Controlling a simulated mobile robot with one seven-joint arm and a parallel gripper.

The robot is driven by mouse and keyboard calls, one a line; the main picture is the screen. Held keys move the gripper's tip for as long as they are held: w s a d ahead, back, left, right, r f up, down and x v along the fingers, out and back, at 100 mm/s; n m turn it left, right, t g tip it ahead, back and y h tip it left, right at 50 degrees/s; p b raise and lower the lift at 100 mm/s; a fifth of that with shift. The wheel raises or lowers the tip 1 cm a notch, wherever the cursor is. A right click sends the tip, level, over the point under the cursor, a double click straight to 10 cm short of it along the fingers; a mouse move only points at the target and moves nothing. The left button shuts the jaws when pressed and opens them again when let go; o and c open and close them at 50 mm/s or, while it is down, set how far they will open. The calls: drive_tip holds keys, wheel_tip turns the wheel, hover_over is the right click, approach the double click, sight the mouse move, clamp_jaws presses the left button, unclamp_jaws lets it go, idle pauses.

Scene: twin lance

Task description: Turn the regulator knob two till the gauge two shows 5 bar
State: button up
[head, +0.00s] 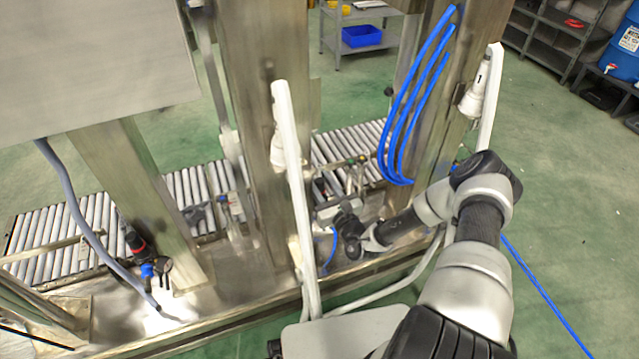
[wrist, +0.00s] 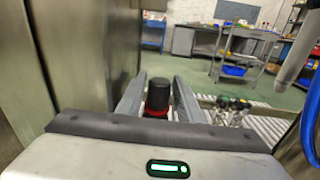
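In the wrist view, a black regulator knob (wrist: 158,93) with a red ring at its base stands between the two grey fingers of my gripper (wrist: 158,98). The fingers are apart, with a narrow gap visible on each side of the knob. Another black-and-red regulator knob (head: 134,241) with a small dark gauge (head: 164,267) is at the left post. No gauge face is readable in either view.
Metal posts (head: 256,130) and white bent tubes (head: 297,200) stand close to my arm. Blue hoses (head: 410,110) hang at the right post. Roller conveyors (head: 75,230) run behind. In the wrist view a metal wall (wrist: 85,60) is close on the left.

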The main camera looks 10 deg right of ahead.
drive_tip(key=c, duration=0.8)
drive_tip(key=shift+o, duration=0.2)
drive_tip(key=shift+a+r+m+h+p, duration=0.2)
drive_tip(key=shift+m+h+p, duration=0.3)
drive_tip(key=shift+h+p, duration=0.35)
drive_tip(key=shift+d+f+m+h+p, duration=0.15)
drive_tip(key=shift+m+h+p, duration=0.15)
drive_tip(key=shift+h, duration=0.05)
drive_tip(key=o, duration=0.8)
drive_tip(key=shift+c, duration=0.2)
drive_tip(key=shift+s, duration=0.1)
drive_tip(key=s+d+p, duration=0.2)
drive_tip(key=s+p, duration=0.1)
drive_tip(key=s, duration=1.4)
drive_tip(key=shift+s+d, duration=0.1)
